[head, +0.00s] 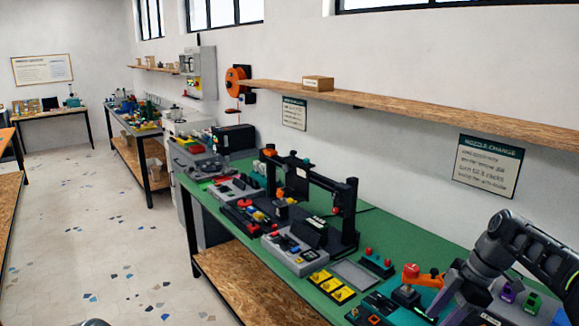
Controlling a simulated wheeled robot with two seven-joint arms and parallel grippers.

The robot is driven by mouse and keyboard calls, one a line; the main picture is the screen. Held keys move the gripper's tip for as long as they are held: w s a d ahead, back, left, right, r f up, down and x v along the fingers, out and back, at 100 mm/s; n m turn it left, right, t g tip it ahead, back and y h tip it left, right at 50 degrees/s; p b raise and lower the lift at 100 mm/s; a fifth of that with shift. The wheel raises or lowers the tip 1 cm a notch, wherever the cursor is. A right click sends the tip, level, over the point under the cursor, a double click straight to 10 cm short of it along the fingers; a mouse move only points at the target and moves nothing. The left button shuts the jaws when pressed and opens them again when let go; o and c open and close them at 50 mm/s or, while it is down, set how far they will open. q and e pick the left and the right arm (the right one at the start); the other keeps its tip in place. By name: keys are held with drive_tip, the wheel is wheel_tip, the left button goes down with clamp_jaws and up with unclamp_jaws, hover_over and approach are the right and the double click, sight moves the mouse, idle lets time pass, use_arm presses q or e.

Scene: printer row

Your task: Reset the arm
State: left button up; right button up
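My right arm (521,246) comes in from the right edge over the near end of the green-topped bench (377,227). Its gripper (455,302) points down at the bench, close to an orange part with a red knob (422,277). I cannot tell whether the fingers touch anything or how far apart they are. My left gripper is out of view.
The bench holds a black gantry printer (346,213), a grey control box (295,252), yellow blocks (331,285) and a red-buttoned teal box (377,262). A wooden shelf (420,108) runs above. The floor (110,235) at left is open.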

drive_tip(key=s+a+f+m, duration=0.1)
drive_tip(key=a+f+m, duration=0.3)
drive_tip(key=f, duration=0.5)
drive_tip(key=s+a+f+m+b, duration=0.1)
drive_tip(key=s+a+f, duration=0.1)
drive_tip(key=a+f, duration=0.55)
drive_tip(key=s+a+f+m, duration=0.1)
drive_tip(key=a+f+m, duration=0.2)
drive_tip(key=f, duration=0.8)
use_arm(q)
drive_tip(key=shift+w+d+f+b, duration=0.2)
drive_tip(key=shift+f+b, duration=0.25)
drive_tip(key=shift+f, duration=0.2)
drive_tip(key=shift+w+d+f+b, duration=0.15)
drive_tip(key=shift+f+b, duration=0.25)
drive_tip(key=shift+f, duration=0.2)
use_arm(e)
drive_tip(key=s+a+f+m, duration=0.3)
drive_tip(key=s+f, duration=0.1)
drive_tip(key=s, duration=0.4)
drive_tip(key=s+a+f+m, duration=0.3)
drive_tip(key=s+f, duration=0.2)
drive_tip(key=s, duration=0.2)
drive_tip(key=s+a+f+m, duration=0.4)
drive_tip(key=s, duration=0.4)
drive_tip(key=shift+s+f, duration=0.15)
drive_tip(key=shift+s, duration=0.2)
